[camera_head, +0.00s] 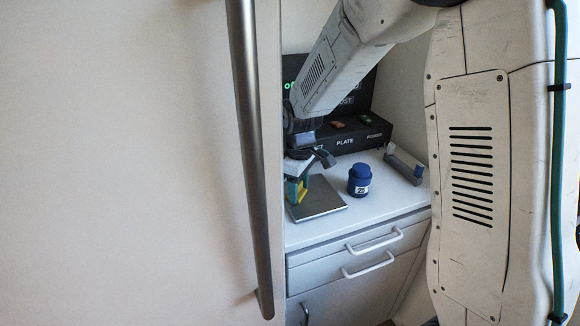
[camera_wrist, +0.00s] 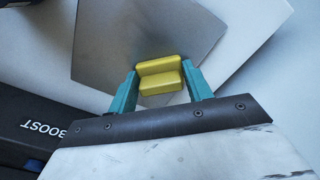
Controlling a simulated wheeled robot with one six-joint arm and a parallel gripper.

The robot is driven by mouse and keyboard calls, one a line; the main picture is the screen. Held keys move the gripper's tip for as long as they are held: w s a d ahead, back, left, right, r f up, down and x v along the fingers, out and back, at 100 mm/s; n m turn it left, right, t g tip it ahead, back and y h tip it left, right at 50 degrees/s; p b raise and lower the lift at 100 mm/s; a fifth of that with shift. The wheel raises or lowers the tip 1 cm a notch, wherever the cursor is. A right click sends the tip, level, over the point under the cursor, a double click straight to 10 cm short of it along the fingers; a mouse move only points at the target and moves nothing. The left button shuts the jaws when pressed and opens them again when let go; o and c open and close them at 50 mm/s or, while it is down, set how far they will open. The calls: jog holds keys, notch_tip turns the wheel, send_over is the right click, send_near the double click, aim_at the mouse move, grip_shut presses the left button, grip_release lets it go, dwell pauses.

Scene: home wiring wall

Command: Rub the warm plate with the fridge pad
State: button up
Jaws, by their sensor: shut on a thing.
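The metal plate (camera_head: 322,199) lies flat on the white counter, and its grey surface fills the upper middle of the wrist view (camera_wrist: 110,50). My gripper (camera_head: 297,190) is over the left part of the plate. Its teal fingers (camera_wrist: 160,85) are shut on a yellow pad (camera_wrist: 158,70), which looks like two stacked yellow layers. The pad is right above or on the plate; I cannot tell whether they touch. The pad is mostly hidden by the fingers in the head view.
A dark panel box (camera_head: 350,138) marked PLATE, POWER and BOOST stands behind. A blue jar (camera_head: 359,180) marked 25 is right of the plate. A grey holder (camera_head: 404,164) is at the counter's right. A long vertical handle (camera_head: 253,160) and pale door stand in front at left.

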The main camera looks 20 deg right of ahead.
jog(key=shift+a, duration=0.85)
jog(key=shift+a+r, duration=0.1)
jog(key=shift+a, duration=0.15)
notch_tip(320, 180, up, 8)
jog(key=shift+d, duration=0.1)
